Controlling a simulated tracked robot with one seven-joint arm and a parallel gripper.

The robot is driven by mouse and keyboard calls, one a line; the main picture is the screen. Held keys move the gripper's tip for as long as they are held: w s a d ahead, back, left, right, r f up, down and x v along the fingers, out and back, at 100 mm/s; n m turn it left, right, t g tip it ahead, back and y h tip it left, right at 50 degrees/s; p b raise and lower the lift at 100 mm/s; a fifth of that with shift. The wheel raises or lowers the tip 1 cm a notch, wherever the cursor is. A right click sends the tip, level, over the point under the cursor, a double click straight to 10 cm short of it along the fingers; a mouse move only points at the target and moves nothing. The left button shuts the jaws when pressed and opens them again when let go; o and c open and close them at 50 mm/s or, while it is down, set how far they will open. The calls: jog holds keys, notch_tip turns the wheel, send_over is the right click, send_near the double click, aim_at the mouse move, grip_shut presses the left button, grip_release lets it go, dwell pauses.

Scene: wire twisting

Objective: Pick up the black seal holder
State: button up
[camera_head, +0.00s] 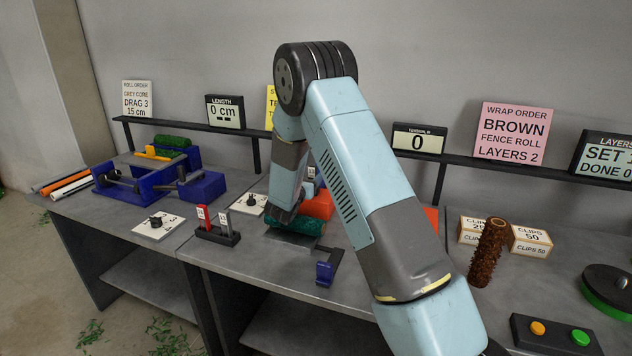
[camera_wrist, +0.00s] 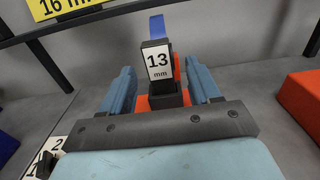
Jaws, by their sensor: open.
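A blue curved piece (camera_wrist: 157,27) rises behind the label, and red-orange surfaces show around the holder's base. In the head view my arm hides most of this spot, and my fingertips do not show clearly there.
A red-orange block (camera_head: 318,206) and a green roll (camera_head: 296,224) lie close by my wrist. A blue piece (camera_head: 324,273) stands near the table's front edge. A brown roll (camera_head: 489,252) stands to the right.

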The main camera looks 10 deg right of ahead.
aim_at(312, 174)
jog(key=x, duration=0.3)
jog(key=shift+w+d+r, duration=0.1)
jog(key=shift+c, duration=0.3)
jog(key=c, duration=1)
